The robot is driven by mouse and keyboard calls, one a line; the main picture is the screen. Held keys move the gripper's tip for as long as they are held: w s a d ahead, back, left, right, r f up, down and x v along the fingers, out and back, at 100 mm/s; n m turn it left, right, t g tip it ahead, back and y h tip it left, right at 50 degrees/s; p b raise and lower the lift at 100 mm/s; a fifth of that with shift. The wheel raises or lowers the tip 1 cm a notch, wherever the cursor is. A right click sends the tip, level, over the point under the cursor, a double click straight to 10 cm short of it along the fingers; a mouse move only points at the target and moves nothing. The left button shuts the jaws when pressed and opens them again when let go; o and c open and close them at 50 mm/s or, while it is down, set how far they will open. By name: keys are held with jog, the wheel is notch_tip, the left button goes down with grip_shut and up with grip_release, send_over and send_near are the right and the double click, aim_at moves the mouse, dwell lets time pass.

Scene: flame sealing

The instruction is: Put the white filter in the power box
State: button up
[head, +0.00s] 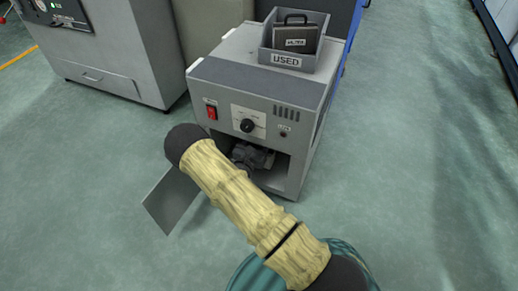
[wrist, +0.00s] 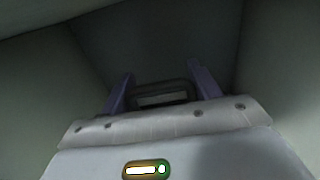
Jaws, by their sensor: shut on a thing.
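The power box (head: 217,97) is a grey cabinet with a red switch and a black knob. Its lower front compartment is open, with the door panel (head: 172,200) swung out to the left. My gripper (head: 255,157) is at this opening, partly inside it. In the wrist view my gripper (wrist: 162,92) has its two purple fingers shut on a squarish thing, apparently the filter (wrist: 162,99). It shows a dark frame and a paler middle; shade makes its colour hard to tell. Dim compartment walls surround it. The head view does not show the held filter clearly.
A grey tray labelled USED (head: 285,60) stands on top of the power box and holds a dark filter labelled FILTER (head: 295,39). A larger grey cabinet (head: 110,55) stands to the left. The green floor at the right is clear.

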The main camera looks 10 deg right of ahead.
aim_at(259, 147)
notch_tip(259, 147, down, 4)
jog(key=b, duration=0.4)
jog(key=shift+w+d+b, duration=0.1)
jog(key=shift+w+b, duration=0.1)
jog(key=shift+b, duration=0.3)
jog(key=shift+r, duration=0.1)
jog(key=o, duration=1.3)
jog(key=shift+o, duration=0.2)
